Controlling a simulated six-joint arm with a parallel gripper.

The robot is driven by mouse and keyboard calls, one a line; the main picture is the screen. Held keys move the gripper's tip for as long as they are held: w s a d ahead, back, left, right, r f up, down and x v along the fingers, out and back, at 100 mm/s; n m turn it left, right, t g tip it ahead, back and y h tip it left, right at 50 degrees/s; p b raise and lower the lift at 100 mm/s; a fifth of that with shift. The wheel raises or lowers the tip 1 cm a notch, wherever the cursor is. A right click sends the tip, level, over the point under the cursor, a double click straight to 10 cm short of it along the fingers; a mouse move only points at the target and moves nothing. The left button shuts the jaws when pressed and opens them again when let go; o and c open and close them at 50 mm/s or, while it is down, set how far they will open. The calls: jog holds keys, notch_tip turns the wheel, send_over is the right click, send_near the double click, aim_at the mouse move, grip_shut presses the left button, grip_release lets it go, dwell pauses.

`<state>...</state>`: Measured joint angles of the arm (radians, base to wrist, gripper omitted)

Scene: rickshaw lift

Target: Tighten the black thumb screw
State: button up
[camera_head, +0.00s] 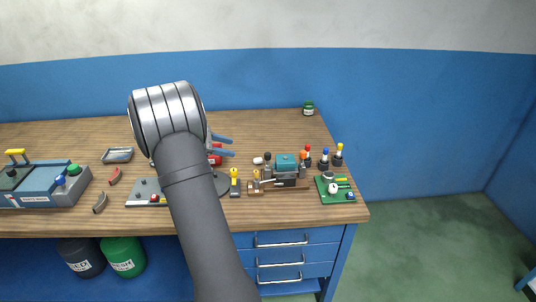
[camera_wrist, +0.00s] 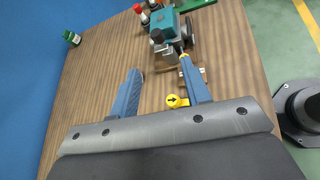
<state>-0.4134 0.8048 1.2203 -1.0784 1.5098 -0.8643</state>
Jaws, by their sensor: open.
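A small fixture holding a teal block (camera_head: 286,162) stands near the right end of the wooden bench. A black knob (camera_head: 267,157) stands at its left side and may be the black thumb screw; I cannot be sure. In the wrist view the teal block (camera_wrist: 160,19) is at the top, with dark round parts beside it too small to tell apart. My gripper (camera_head: 233,147) is open, with its blue fingers left of the fixture in the head view.
A yellow-topped piece (camera_head: 234,176) stands left of the fixture. Several colour-capped bottles (camera_head: 323,160) and a green board (camera_head: 336,191) are close on its right. A green jar (camera_head: 308,108) stands at the back edge. Bare bench lies behind the fixture.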

aim_at(268, 153)
jog(key=w+d+f+n, duration=0.1)
jog(key=d+f, duration=0.1)
jog(key=d, duration=0.2)
jog(key=w+d+f+n, duration=0.1)
jog(key=w+d+f, duration=0.1)
jog(key=d, duration=0.3)
jog(key=w+d+f, duration=0.1)
jog(key=d+f, duration=0.2)
jog(key=d, duration=0.2)
jog(key=shift+w+d+n+h, duration=0.15)
jog(key=shift+n+h, duration=0.25)
grip_shut()
jog(key=m+g, duration=0.3)
jog(key=shift+m+g, duration=0.3)
jog(key=shift+g, duration=0.1)
jog(key=shift+r+m+g, duration=0.1)
jog(key=shift+m+g, duration=1.7)
jog(key=shift+g, duration=0.5)
